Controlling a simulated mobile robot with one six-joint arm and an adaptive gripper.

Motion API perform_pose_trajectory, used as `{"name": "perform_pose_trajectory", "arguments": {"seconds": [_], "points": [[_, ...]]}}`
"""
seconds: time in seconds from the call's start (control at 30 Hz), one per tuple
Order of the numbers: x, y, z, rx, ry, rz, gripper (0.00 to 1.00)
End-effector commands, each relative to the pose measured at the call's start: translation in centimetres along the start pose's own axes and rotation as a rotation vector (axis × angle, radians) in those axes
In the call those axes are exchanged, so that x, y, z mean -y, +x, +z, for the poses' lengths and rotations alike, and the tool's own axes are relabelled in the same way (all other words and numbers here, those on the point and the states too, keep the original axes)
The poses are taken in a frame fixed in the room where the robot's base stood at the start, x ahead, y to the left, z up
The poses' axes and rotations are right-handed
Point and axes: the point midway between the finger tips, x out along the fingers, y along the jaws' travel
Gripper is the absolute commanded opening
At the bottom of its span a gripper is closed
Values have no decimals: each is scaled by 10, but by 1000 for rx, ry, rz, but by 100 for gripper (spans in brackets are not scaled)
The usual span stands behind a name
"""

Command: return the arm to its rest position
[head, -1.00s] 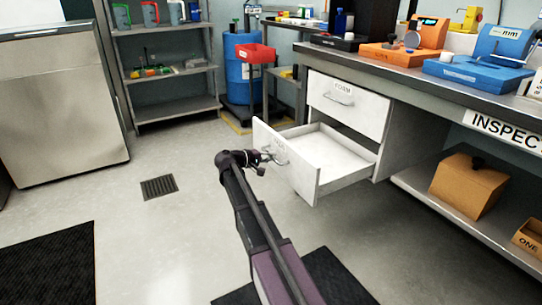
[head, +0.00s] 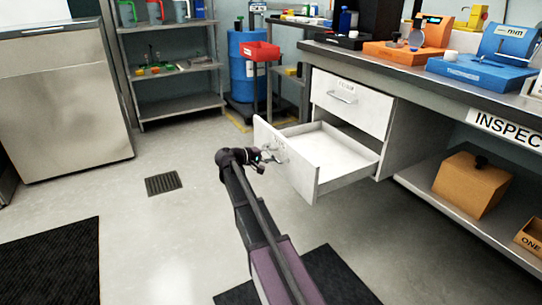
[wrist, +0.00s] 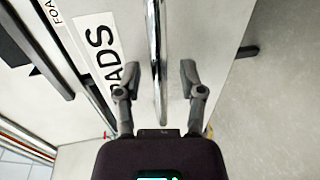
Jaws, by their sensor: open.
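My gripper (head: 270,156) is at the front of the open lower drawer (head: 300,170) in the head view. In the wrist view, my gripper (wrist: 157,80) is open, with one finger on each side of the drawer's metal bar handle (wrist: 155,50). A gap shows between each finger and the handle. The label on this drawer front reads "PADS" in the wrist view. The drawer is pulled well out and looks empty inside. My arm reaches forward from the bottom of the head view to the drawer.
The upper drawer (head: 350,100) is shut under the inspection bench (head: 420,72). A brown box (head: 468,187) sits on the bench's lower shelf. A blue barrel (head: 245,80) and a grey shelf rack (head: 180,107) stand behind.

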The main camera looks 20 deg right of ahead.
Motion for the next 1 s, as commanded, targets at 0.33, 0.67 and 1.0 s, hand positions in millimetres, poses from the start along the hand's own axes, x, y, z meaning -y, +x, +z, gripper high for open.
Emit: {"name": "perform_pose_trajectory", "arguments": {"seconds": [0.33, 0.67, 1.0], "points": [[0, -1, -1, -3, 0, -1, 51], [-2, -33, -8, -82, 6, -103, 51], [28, -73, 72, -57, 49, -462, 51]]}}
